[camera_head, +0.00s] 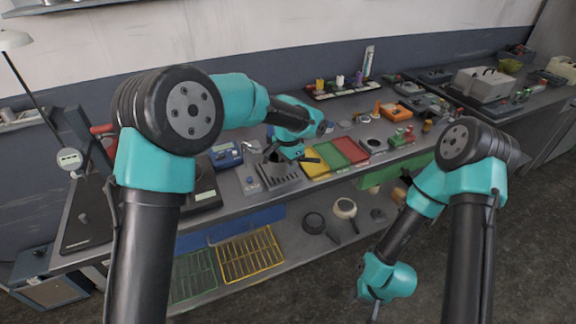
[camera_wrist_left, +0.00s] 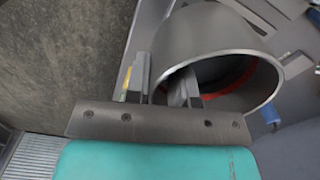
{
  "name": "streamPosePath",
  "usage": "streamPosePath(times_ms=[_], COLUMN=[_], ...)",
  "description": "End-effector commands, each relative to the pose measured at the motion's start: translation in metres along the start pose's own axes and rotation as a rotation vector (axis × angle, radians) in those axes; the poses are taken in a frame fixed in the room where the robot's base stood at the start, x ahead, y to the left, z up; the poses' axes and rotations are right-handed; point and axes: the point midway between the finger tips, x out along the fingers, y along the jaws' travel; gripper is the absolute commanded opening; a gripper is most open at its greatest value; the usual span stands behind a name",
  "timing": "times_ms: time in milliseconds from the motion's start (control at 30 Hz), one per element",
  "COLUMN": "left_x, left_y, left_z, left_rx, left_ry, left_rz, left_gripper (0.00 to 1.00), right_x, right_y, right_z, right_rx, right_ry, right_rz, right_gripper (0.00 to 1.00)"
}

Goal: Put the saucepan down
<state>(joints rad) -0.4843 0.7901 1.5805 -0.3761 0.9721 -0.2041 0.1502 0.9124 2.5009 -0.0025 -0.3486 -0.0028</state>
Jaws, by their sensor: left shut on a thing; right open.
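The saucepan (camera_wrist_left: 195,38) is a large grey metal pot with a reddish band inside, filling the upper right of the left wrist view. My left gripper (camera_wrist_left: 163,85) is shut on its wall, one finger outside and one inside the opening. In the head view my left gripper (camera_head: 284,155) is over the bench beside a grey slotted block. There the saucepan is mostly hidden or too small to make out, and I cannot tell whether it touches the bench. My right gripper (camera_head: 370,306) is low in front of the bench, open and apart from everything.
The grey slotted block (camera_head: 279,178) stands near the bench's front edge. Yellow (camera_head: 314,166), green and red trays lie to its right, a blue meter (camera_head: 226,155) to its left. The lower shelf holds a dark pan (camera_head: 314,222), a cream pan (camera_head: 345,208) and wire racks (camera_head: 251,256).

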Motion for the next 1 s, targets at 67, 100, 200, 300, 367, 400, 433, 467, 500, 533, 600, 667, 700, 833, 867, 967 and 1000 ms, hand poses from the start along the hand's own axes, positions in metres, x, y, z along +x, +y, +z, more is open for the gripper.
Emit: streamPosePath(times_ms=[67, 100, 200, 300, 367, 400, 433, 467, 500, 533, 600, 667, 700, 833, 867, 967, 1000], left_x=[0.002, 0.002, 0.003, 0.003, 0.003, 0.003, 0.003, 0.003, 0.003, 0.003, 0.003, 0.003, 0.004, 0.022, 0.026, 0.036, 0.038], left_y=[-0.012, -0.016, -0.024, -0.027, -0.028, -0.027, -0.027, -0.027, -0.027, -0.027, -0.028, -0.030, -0.032, -0.032, -0.032, -0.032, -0.032], left_z=[-0.009, -0.012, -0.018, -0.020, -0.021, -0.021, -0.020, -0.020, -0.020, -0.020, -0.021, -0.022, -0.024, -0.024, -0.024, -0.024, -0.024], left_rx=[-0.002, -0.001, -0.002, -0.001, 0.000, 0.000, 0.000, 0.000, 0.000, 0.000, 0.000, 0.000, -0.001, 0.001, 0.001, -0.001, -0.001], left_ry=[0.001, 0.001, 0.001, 0.001, 0.001, 0.001, 0.001, 0.001, 0.001, 0.001, 0.001, 0.001, 0.001, -0.003, -0.002, -0.001, 0.001], left_rz=[-0.001, -0.001, 0.000, 0.000, 0.000, 0.000, 0.000, 0.000, 0.000, 0.000, 0.000, 0.000, 0.000, 0.001, 0.001, 0.001, 0.000], left_gripper=[0.00, 0.00, 0.00, 0.00, 0.00, 0.00, 0.00, 0.00, 0.00, 0.00, 0.00, 0.00, 0.00, 0.00, 0.00, 0.00, 0.00], right_x=[0.000, 0.000, 0.000, 0.000, 0.000, 0.000, 0.000, 0.000, 0.000, 0.000, 0.000, 0.000, 0.000, 0.000, 0.000, 0.000, 0.000], right_y=[0.000, 0.000, 0.000, 0.000, 0.000, 0.000, 0.000, 0.000, 0.000, 0.000, 0.000, 0.000, 0.000, 0.000, 0.000, 0.000, 0.000], right_z=[0.000, 0.000, 0.000, 0.000, 0.000, 0.000, 0.000, 0.000, 0.000, 0.000, 0.000, 0.000, 0.000, 0.000, 0.000, 0.000, 0.000], right_rx=[0.000, 0.000, 0.000, 0.000, 0.000, 0.000, 0.000, 0.000, 0.000, 0.000, 0.000, 0.000, 0.000, 0.000, 0.000, 0.000, 0.000], right_ry=[0.000, 0.000, 0.000, 0.000, 0.000, 0.000, 0.000, 0.000, 0.000, 0.000, 0.000, 0.000, 0.000, 0.000, 0.000, 0.000, 0.000], right_rz=[0.000, 0.000, 0.000, 0.000, 0.000, 0.000, 0.000, 0.000, 0.000, 0.000, 0.000, 0.000, 0.000, 0.000, 0.000, 0.000, 0.000], right_gripper=[0.43, 0.43, 0.43, 0.43, 0.43, 0.43, 0.43, 0.43, 0.43, 0.43, 0.43, 0.43, 0.43, 0.43, 0.43, 0.43, 0.43])
